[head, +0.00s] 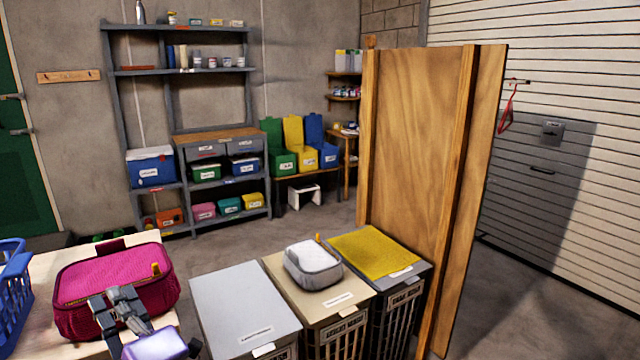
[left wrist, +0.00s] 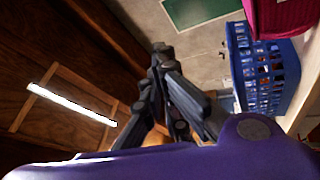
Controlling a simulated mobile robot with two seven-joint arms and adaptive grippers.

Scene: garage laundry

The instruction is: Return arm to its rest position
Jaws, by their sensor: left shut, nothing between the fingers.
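My left gripper (head: 112,300) is at the lower left of the head view, with its purple wrist below it. It appears in front of the near side of a magenta bag (head: 118,275) with a zip lid. In the left wrist view the fingers (left wrist: 160,55) are closed together with nothing between them. The bag (left wrist: 283,15) shows there at the top right corner, apart from the fingers. My right gripper is in neither view.
A blue basket (head: 14,290) stands left of the bag on a pale table (head: 40,262). Right of the table are three lidded bins, grey (head: 245,298), tan (head: 285,275) and dark with a yellow cloth (head: 375,250). A grey-white pouch (head: 312,265) lies on the tan bin. A tall wooden panel (head: 415,140) stands at right.

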